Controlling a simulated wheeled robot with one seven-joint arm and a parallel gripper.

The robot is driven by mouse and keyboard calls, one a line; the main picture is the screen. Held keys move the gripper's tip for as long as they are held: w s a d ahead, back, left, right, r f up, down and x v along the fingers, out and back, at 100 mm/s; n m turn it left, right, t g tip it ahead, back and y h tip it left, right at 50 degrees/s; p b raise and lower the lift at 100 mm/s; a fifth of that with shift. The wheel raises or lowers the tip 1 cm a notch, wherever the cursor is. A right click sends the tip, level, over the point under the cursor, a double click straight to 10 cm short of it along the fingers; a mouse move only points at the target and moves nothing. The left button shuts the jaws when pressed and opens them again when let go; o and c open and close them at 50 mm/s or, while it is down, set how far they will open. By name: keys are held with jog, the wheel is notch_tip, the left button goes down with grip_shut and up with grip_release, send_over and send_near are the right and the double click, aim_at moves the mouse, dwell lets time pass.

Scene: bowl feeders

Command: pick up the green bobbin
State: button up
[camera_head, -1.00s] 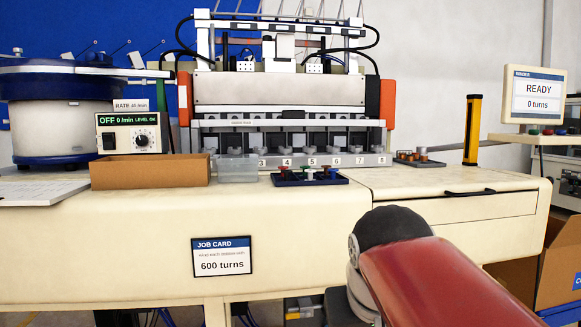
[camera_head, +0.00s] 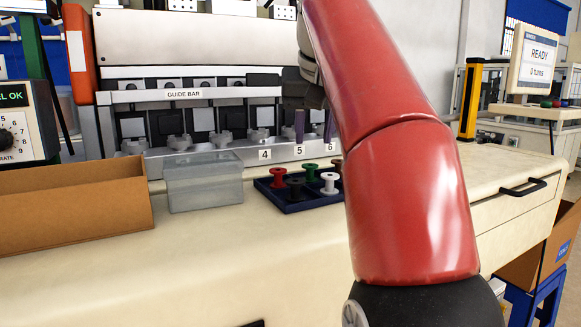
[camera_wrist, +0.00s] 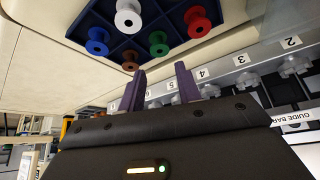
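The green bobbin (camera_head: 310,172) stands upright in a dark blue tray (camera_head: 268,196) on the bench, among red, dark, white and brown bobbins. In the wrist view, the green bobbin (camera_wrist: 158,43) lies just beyond my fingertips, with the brown one beside it. My gripper (camera_head: 315,126) points down with two purple fingers above and behind the tray, in front of the numbered stations. In the wrist view, my gripper (camera_wrist: 162,84) has its fingers apart with nothing held between them. My red arm hides the tray's right end in the head view.
A clear plastic box (camera_head: 204,183) and a cardboard box (camera_head: 70,207) stand left of the tray. The winding machine with its guide bar (camera_head: 185,94) and numbered stations stands close behind. In the wrist view a blue bobbin (camera_wrist: 97,40) also stands in the tray. The bench front is clear.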

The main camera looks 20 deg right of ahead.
aim_at(310, 166)
jog(key=x, duration=0.2)
jog(key=b+x, duration=0.1)
jog(key=x, duration=0.1)
jog(key=s+b+x, duration=0.1)
jog(key=x, duration=0.1)
jog(key=shift+w+a+f, duration=0.15)
jog(key=shift+a+f, duration=0.05)
jog(key=shift+f, duration=0.3)
jog(key=shift+w+d+f+b, duration=0.15)
jog(key=shift+w+f+b, duration=0.15)
jog(key=shift+f, duration=0.05)
jog(key=c, duration=0.6)
